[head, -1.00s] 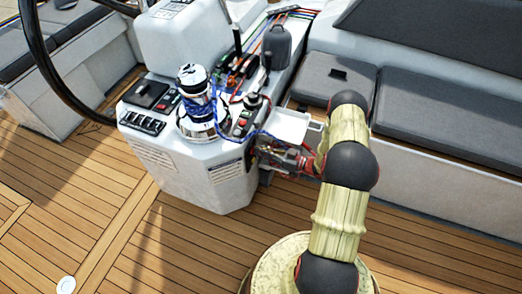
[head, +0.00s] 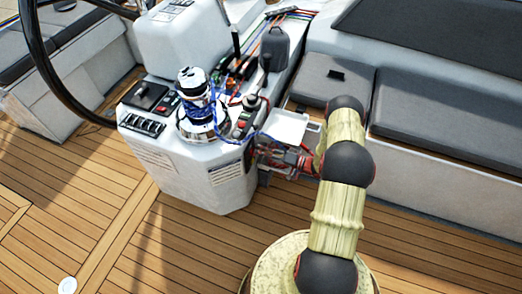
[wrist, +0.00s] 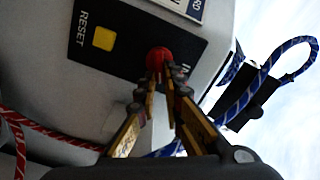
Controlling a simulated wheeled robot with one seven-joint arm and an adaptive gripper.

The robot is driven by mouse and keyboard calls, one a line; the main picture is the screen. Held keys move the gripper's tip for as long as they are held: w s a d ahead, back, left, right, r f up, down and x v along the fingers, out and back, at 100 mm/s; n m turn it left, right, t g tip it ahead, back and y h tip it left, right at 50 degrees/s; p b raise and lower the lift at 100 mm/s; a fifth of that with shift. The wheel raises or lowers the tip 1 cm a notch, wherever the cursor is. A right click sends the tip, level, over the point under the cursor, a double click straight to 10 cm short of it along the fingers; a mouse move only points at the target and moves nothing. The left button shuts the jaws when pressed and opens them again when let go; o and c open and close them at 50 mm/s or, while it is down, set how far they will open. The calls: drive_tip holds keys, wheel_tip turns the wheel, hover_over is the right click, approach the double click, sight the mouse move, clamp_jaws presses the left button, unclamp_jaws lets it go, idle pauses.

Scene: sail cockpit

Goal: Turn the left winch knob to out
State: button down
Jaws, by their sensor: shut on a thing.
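A red knob (wrist: 160,55) sits on a black panel (wrist: 118,45) in the wrist view. The panel has a yellow square beside the word RESET, and letters starting with IN right of the knob. My gripper (wrist: 163,75) is shut on the knob, its two yellow fingers meeting at it from below. The knob's pointer cannot be made out. In the head view my gripper (head: 262,158) is at the right side of the white console (head: 205,178), and the knob is hidden there.
A winch (head: 203,120) with blue rope stands on the console, and the rope trails right near my wrist. A white flap (head: 288,127) sits just above my gripper. Grey cushioned seats (head: 430,115) lie to the right.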

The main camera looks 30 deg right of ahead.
drive_tip(key=m, duration=0.4)
drive_tip(key=shift+w+d+f+m, duration=0.1)
drive_tip(key=shift+f+m, duration=0.3)
idle(0.4)
drive_tip(key=c, duration=1.9)
unclamp_jaws()
drive_tip(key=v, duration=1.2)
drive_tip(key=shift+f, duration=0.1)
